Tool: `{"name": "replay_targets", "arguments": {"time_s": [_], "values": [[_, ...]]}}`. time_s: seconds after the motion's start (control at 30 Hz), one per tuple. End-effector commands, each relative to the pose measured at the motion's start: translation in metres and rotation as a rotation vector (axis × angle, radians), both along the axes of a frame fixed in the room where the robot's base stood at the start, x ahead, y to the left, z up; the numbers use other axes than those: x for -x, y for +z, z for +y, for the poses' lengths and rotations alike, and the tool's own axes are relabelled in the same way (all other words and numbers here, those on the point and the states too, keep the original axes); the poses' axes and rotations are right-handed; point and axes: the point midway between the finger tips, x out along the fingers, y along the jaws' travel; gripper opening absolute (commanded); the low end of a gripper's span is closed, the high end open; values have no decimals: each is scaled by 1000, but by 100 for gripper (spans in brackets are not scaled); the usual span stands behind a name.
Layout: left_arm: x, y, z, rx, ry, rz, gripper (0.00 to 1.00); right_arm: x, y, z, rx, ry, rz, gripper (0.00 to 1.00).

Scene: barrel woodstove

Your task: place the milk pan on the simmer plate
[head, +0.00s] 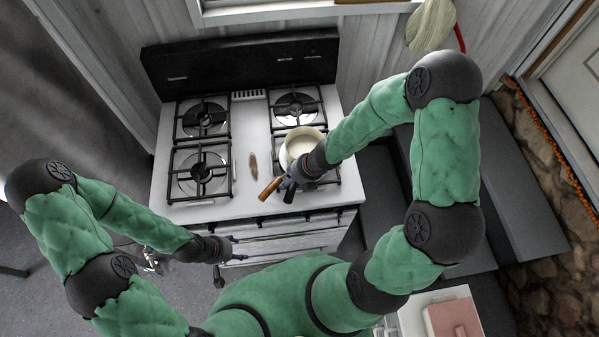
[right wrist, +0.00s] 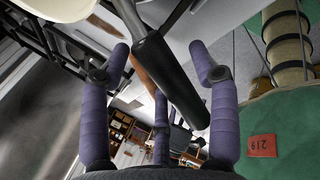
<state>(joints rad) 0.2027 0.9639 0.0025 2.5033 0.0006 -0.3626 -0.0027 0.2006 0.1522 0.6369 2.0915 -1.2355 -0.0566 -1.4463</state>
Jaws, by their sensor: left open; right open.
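The milk pan (head: 298,145), a pale round pan, is at the front right burner of the stove; I cannot tell whether it touches the grate. My right gripper (head: 284,186) is at its handle side, open. In the right wrist view, a black handle (right wrist: 168,75) on a metal stem lies between the spread purple fingers (right wrist: 165,75). The pale pan edge (right wrist: 60,8) shows at the top left. A brown wooden handle (head: 269,189) also shows by the gripper. My left gripper (head: 230,250) is open and empty before the stove front. I cannot pick out a separate simmer plate.
The stove has other burners at front left (head: 201,171), back left (head: 203,117) and back right (head: 296,108), all bare. A small brown object (head: 253,165) lies on the white top between them. The black backguard (head: 240,62) rises behind. Dark steps (head: 450,200) stand at the right.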

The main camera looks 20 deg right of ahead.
Motion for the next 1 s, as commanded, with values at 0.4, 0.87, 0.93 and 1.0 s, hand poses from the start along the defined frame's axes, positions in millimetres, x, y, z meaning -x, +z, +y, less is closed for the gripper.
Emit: {"name": "replay_targets", "arguments": {"time_s": [0.4,0.87,0.93,1.0], "values": [[0,48,0,0,0,0,59,19,66,-22,0,-2,0,61],[0,79,0,0,0,0,59,32,104,-37,0,-1,0,61],[0,80,0,0,0,0,59,32,105,-38,0,-1,0,61],[0,80,0,0,0,0,59,33,106,-38,0,-1,0,61]]}}
